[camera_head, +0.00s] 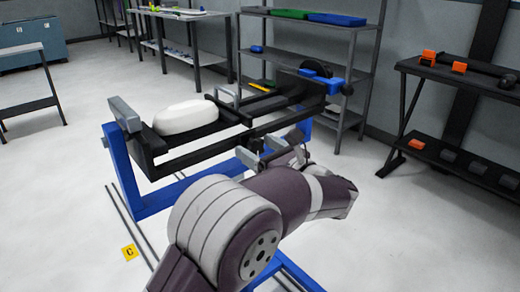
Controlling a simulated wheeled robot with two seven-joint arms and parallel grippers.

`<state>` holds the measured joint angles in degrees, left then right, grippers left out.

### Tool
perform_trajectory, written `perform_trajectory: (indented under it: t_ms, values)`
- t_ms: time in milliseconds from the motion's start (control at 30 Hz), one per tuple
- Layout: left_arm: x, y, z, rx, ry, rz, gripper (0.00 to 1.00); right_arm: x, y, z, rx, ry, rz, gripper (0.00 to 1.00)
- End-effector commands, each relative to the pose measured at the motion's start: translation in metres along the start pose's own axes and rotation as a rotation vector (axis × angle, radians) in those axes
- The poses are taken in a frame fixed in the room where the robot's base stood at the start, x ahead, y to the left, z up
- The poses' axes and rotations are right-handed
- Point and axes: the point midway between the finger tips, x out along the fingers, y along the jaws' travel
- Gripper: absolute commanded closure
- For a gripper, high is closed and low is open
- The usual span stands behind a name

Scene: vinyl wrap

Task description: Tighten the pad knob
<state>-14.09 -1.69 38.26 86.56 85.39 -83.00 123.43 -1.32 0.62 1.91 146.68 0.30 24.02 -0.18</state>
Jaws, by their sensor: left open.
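A black fixture frame (192,158) stands on blue supports (122,165) in the middle of the camera_head view. A white rounded part (186,116) lies on its left end. At its right end are a blue block (316,71) and a dark round knob (347,89) beside blue fittings. I cannot tell for sure which knob is the pad knob. My left gripper (263,152) is open at the frame's near side, below and left of the dark knob and apart from it. My left forearm hides part of the frame's near right side. My right gripper is not in view.
A shelf with green and blue trays (336,19) stands behind the fixture. A black shelf (468,78) with orange and dark items is at right. Tables stand at the back left. A yellow floor marker "C" (130,252) lies front left.

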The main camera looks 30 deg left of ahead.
Motion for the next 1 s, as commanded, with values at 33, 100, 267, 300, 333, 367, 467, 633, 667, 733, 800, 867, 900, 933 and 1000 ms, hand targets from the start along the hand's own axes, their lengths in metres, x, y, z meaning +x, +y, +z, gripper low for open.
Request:
perform_trajectory:
  t_ms: [33, 100, 267, 300, 333, 367, 467, 633, 667, 733, 800, 867, 900, 933, 1000]
  values:
    - [-0.0001, 0.0000, 0.0000, 0.000, 0.000, 0.000, 0.34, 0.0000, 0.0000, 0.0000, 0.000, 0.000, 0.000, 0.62]
    - [-0.0002, -0.0001, 0.0000, 0.000, 0.000, 0.000, 0.57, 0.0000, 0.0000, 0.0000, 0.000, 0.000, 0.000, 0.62]
    - [-0.0004, -0.0001, -0.0001, 0.000, 0.000, 0.000, 0.80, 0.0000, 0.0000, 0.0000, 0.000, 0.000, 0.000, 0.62]
    - [-0.0004, -0.0001, -0.0001, 0.001, 0.000, 0.000, 0.80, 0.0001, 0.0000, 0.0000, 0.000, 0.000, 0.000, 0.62]
    - [-0.0004, -0.0001, -0.0001, 0.002, 0.000, 0.000, 0.80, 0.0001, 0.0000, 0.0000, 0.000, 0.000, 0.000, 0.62]
    - [-0.0004, -0.0001, -0.0002, 0.004, 0.000, 0.000, 0.80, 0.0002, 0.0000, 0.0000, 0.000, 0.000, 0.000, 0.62]
    - [-0.0005, -0.0002, -0.0004, 0.021, 0.000, -0.001, 0.80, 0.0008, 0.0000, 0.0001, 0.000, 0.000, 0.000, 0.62]
    - [-0.0005, -0.0005, -0.0010, 0.092, 0.000, -0.001, 0.80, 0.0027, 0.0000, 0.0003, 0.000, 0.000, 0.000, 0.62]
    - [-0.0005, -0.0005, -0.0011, 0.109, 0.000, -0.001, 0.80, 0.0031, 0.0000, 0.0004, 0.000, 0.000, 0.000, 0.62]
    - [-0.0005, -0.0007, -0.0012, 0.160, 0.001, -0.001, 0.80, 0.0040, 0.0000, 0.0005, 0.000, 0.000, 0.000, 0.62]
    - [-0.0006, -0.0010, -0.0012, 0.218, 0.001, -0.001, 0.80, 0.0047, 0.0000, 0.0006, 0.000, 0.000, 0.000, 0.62]
    - [-0.0006, -0.0013, -0.0010, 0.271, 0.001, -0.001, 0.80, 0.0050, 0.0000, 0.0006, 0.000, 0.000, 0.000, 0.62]
    - [-0.0006, -0.0015, -0.0008, 0.309, 0.001, -0.001, 0.80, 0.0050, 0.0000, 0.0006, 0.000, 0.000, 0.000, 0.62]
    - [-0.0006, -0.0016, -0.0007, 0.338, 0.001, -0.001, 0.80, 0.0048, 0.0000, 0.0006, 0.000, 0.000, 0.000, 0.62]
    - [-0.0006, -0.0019, -0.0004, 0.405, 0.001, -0.001, 0.80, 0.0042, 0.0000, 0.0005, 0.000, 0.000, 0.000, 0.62]
